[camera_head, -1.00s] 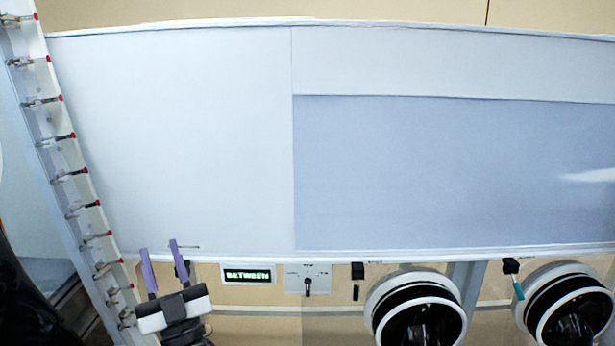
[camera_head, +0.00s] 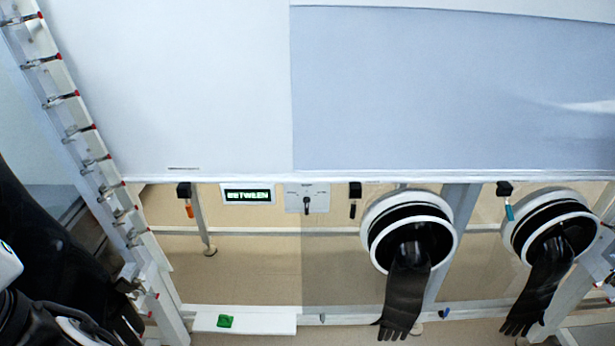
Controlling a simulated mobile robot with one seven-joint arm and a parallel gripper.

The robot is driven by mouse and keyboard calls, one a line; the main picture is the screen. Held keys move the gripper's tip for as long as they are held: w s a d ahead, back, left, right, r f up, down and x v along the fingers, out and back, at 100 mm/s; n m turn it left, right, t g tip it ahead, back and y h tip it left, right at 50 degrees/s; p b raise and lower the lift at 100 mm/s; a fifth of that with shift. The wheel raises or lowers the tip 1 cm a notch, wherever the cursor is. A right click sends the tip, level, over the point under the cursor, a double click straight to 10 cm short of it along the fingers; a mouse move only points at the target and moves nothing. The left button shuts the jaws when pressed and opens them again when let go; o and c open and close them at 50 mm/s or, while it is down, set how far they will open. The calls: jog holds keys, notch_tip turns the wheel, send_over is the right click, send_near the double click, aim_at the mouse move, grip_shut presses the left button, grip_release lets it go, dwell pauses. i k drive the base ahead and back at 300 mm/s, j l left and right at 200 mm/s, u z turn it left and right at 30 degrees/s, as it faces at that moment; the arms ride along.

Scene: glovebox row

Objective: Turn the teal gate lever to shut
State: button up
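The teal lever (camera_head: 509,211) hangs from a black mount (camera_head: 504,188) under the panel's bottom edge, at the right. Its handle points down, tilted slightly to the right at its lower end. A dark display (camera_head: 248,195) left of centre reads BETWEEN in green letters. My gripper's fingers are not in view; only dark and white parts of my arm show at the lower left, far from the teal lever.
An orange lever (camera_head: 188,209) and a black lever (camera_head: 353,210) hang along the same edge. A plate with a dark knob (camera_head: 306,204) is beside the display. Two round ports (camera_head: 369,225) (camera_head: 512,240) have hanging black gloves. A green block (camera_head: 225,321) sits on a white shelf (camera_head: 270,323).

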aim_at(509, 213)
jog(key=l+z, duration=0.15)
jog(key=z, duration=0.35)
jog(key=l+z, duration=0.15)
jog(key=z, duration=0.35)
